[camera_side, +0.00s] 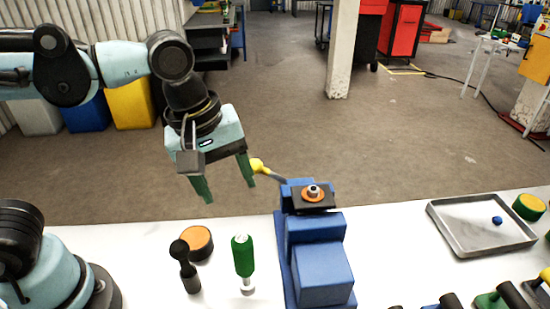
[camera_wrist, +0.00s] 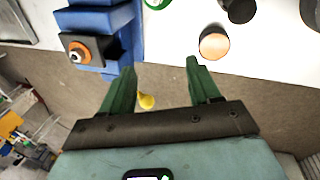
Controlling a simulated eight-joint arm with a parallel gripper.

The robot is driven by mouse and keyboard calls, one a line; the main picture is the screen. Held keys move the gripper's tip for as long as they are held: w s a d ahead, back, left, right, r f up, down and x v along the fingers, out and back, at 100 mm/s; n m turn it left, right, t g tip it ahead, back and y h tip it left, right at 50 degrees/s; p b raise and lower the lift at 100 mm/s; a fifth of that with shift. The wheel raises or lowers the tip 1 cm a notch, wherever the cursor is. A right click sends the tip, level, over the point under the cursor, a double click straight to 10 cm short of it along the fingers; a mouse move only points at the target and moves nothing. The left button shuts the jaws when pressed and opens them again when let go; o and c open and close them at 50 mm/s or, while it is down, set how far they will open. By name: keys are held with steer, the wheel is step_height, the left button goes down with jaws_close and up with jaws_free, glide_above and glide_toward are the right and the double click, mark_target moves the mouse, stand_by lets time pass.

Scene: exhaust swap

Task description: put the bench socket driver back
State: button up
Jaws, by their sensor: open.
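My gripper (camera_side: 228,191) is open and empty, with its green fingers pointing down, above and behind the table's far edge. The wrist view also shows the open gripper (camera_wrist: 160,68). A green-handled tool (camera_side: 243,256) stands upright on the white table, below and to the right of the gripper. A black tool with a rounded top (camera_side: 186,267) stands upright to its left. I cannot tell which is the bench socket driver. A yellow-handled tool (camera_side: 262,167) sticks out behind the blue fixture (camera_side: 318,262); its yellow end (camera_wrist: 146,101) shows near the left finger in the wrist view.
The blue fixture carries a dark plate with an orange ring and metal fitting (camera_side: 313,193). An orange-topped disc (camera_side: 197,242) lies behind the black tool. A grey tray (camera_side: 455,238) holds a small blue piece (camera_side: 497,220). Several handles crowd the lower right.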

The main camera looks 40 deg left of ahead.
steer(key=w+a+f+m+t, duration=0.1)
steer(key=a+m+t, duration=0.1)
steer(key=a+m, duration=0.3)
steer(key=w+a+f+m+t+y, duration=0.1)
steer(key=a+f+m+t, duration=0.1)
steer(key=a+m, duration=0.4)
steer(key=shift+a+f+t, duration=0.25)
steer(key=shift+a+t, duration=0.15)
steer(key=shift+a, duration=0.4)
